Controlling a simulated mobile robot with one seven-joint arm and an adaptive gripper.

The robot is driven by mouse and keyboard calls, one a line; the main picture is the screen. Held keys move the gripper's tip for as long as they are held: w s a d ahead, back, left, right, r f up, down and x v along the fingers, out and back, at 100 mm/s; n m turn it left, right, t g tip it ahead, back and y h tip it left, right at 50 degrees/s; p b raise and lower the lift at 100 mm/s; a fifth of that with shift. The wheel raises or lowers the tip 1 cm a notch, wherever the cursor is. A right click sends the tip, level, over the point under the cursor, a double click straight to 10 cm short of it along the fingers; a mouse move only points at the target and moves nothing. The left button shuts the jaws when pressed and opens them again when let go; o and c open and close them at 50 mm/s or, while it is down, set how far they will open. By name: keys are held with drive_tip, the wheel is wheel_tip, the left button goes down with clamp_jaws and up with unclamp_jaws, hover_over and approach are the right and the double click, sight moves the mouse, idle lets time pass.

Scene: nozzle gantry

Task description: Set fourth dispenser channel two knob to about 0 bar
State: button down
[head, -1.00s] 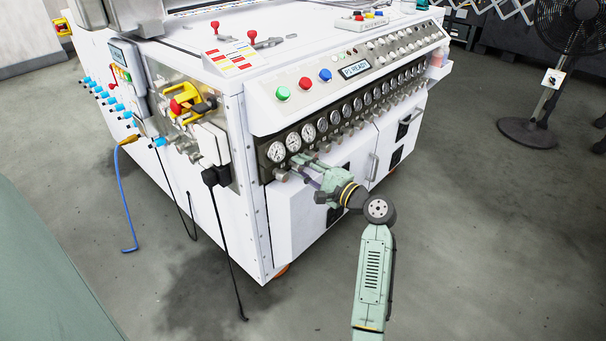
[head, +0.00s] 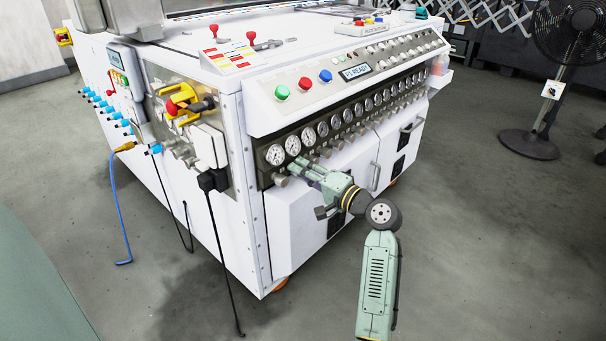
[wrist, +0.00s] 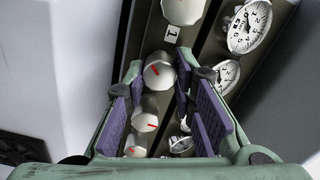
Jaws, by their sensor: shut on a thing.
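The white cabinet's sloped front has a row of round white-faced gauges (head: 322,129) with a row of small knobs (head: 280,181) below it. My gripper (head: 304,168) is at the knob row near its left end. In the wrist view my gripper's purple-padded fingers (wrist: 158,82) stand on both sides of a pale knob (wrist: 158,73) with a red pointer mark, and are shut on it. Another knob (wrist: 183,10) is beyond it, near a label "1", and more knobs show between the fingers. I cannot read which channel the held knob is.
Red, green and blue buttons (head: 305,83) and a small display (head: 356,72) sit above the gauges. Cabinet doors with handles (head: 374,176) are below. Hoses and cables (head: 118,205) hang at the left side. A fan (head: 540,105) stands at the right; grey floor is clear in front.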

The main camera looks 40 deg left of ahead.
idle(0.3)
drive_tip(key=c, duration=1.6)
unclamp_jaws()
drive_tip(key=shift+d, duration=0.1)
drive_tip(key=d, duration=0.7)
drive_tip(key=shift+s+d, duration=0.2)
drive_tip(key=shift+s, duration=0.1)
drive_tip(key=shift+d, duration=0.1)
